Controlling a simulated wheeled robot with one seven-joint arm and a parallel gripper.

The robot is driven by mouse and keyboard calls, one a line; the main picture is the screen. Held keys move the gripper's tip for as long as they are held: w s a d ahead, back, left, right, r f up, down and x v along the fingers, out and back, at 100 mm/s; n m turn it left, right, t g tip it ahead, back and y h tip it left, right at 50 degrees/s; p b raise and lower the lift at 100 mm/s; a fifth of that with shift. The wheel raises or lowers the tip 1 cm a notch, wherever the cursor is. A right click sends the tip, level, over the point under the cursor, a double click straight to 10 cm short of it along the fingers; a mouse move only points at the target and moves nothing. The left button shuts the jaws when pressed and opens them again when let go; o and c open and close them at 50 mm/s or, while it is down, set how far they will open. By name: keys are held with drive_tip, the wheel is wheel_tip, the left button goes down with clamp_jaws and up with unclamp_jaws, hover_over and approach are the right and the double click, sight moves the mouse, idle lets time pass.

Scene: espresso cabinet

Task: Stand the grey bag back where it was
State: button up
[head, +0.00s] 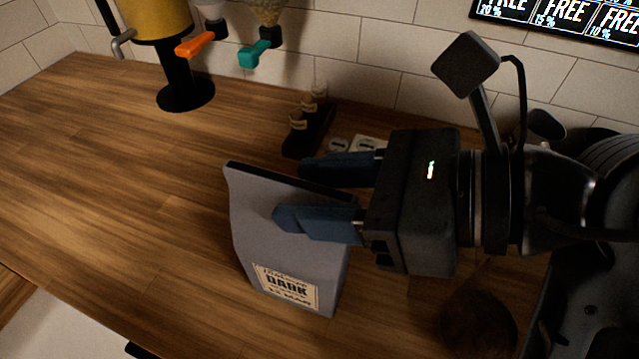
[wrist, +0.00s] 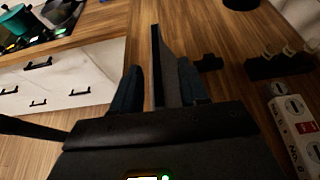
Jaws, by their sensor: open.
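The grey bag (head: 285,235), with a cream "DARK" label on its front, stands upright on the wooden counter (head: 150,210). My gripper (head: 305,190) reaches in from the right, with one blue finger in front of the bag and the other behind it. The jaws are open around the bag's upper part. In the wrist view the bag (wrist: 168,75) is seen edge-on between the two fingers (wrist: 160,85), with gaps visible beside it. The bag's lower back is hidden in both views.
A dispenser on a black round stand (head: 186,95) is at the back left. A dark rack with small pale pieces (head: 308,125) stands behind the bag. A power strip (wrist: 296,130) lies to the right in the wrist view. Counter to the left is clear.

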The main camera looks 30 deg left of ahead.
drive_tip(key=p+v, duration=0.2)
drive_tip(key=v, duration=1)
drive_tip(key=s+d+r+m+t+y, duration=0.2)
drive_tip(key=s+d+m+t+y, duration=0.15)
drive_tip(key=s+m+y, duration=0.75)
drive_tip(key=d+f+m+t+h, duration=0.2)
drive_tip(key=d+m+t+h, duration=0.25)
drive_tip(key=m+t, duration=0.75)
drive_tip(key=d+f+m+t+h, duration=0.1)
drive_tip(key=d+m+t+h, duration=0.35)
drive_tip(key=m+t, duration=0.7)
drive_tip(key=s+d+f+m+g+h, duration=0.4)
drive_tip(key=f+m+h, duration=0.3)
drive_tip(key=m, duration=0.4)
drive_tip(key=s+d+f+m+g+h, duration=0.5)
drive_tip(key=f+m+h, duration=0.3)
drive_tip(key=m, duration=0.3)
drive_tip(key=shift+s+d+f, duration=0.55)
drive_tip(key=shift+d+f, duration=0.15)
